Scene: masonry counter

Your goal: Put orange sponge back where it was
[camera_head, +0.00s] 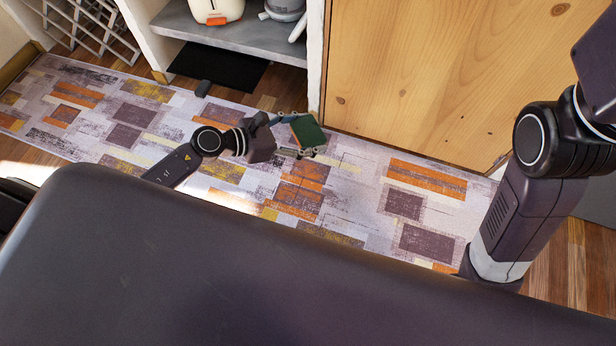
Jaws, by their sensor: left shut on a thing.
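My left gripper (291,136) reaches in from the left, above the patterned rug and in front of the wooden door. It is shut on a small block with a dark green face and a thin orange-brown edge, which I take to be the orange sponge (309,131). The sponge is held tilted, clear of the floor. Most of its orange side is turned away from me. My right arm shows at the right, but its gripper is out of the frame.
A grey shelf (243,45) in a white masonry unit holds a cream appliance with an orange part (216,12) and a grey item (285,9). A wooden door (440,75) stands right of it.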

